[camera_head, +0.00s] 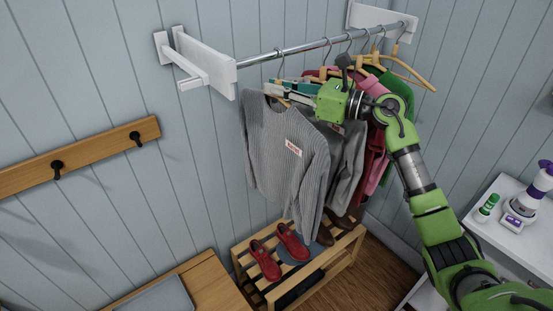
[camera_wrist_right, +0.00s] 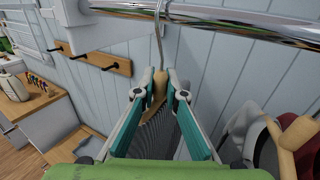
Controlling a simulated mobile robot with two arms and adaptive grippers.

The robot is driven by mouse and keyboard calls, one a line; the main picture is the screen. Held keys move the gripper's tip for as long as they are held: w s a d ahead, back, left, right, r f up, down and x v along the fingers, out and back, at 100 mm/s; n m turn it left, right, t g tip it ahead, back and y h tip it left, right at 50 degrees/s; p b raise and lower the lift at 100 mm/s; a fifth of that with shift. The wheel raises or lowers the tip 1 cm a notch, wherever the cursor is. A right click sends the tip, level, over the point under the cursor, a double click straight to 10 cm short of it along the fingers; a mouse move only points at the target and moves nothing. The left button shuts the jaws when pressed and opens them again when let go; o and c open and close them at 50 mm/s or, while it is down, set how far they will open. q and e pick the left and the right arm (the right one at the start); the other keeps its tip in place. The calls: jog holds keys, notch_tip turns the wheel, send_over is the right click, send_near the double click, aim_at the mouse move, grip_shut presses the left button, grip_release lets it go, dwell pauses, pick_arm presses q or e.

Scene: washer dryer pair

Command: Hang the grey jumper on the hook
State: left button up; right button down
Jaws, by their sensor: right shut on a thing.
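The grey jumper (camera_head: 275,140), ribbed with a small white and red label, hangs on a wooden hanger (camera_wrist_right: 156,102). The hanger's metal hook (camera_wrist_right: 159,35) reaches up to the chrome rail (camera_head: 300,47); it appears to be over it. My right gripper (camera_head: 276,90) is shut on the hanger's neck, just below the rail; the wrist view shows its fingertips (camera_wrist_right: 158,85) on either side of the wood. A wooden board (camera_head: 98,152) on the left wall bears black hooks, a left one (camera_head: 57,169) and a right one (camera_head: 136,138), both bare. My left gripper is not in view.
Other clothes, grey, red, pink and green (camera_head: 400,90), hang close on the right, with empty hangers (camera_head: 405,72). A white bracket (camera_head: 207,65) juts out at the rail's left end. Below, a slatted rack (camera_head: 342,262) holds red shoes (camera_head: 265,260). The space before the hook board is clear.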

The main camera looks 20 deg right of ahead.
aim_at(280, 82)
jog(key=shift+s+r+p, duration=0.2)
jog(key=shift+r+p, duration=0.25)
jog(key=shift+r, duration=0.6)
jog(key=shift+s+d+r, duration=0.1)
jog(key=shift+r, duration=0.4)
jog(key=shift+s, duration=0.1)
jog(key=shift+s+d+f+b, duration=0.1)
jog(key=shift+s+d+b, duration=0.25)
jog(key=shift+s, duration=0.7)
jog(key=shift+s+d+b, duration=0.1)
jog(key=shift+s+d, duration=0.35)
jog(key=shift+s, duration=0.55)
jog(key=shift+s+d+b, duration=0.2)
jog(key=shift+s+b, duration=0.1)
jog(key=shift+s, duration=0.3)
jog(key=shift+s+d+b, duration=0.2)
jog(key=shift+s+b, duration=0.05)
jog(key=shift+s, duration=0.35)
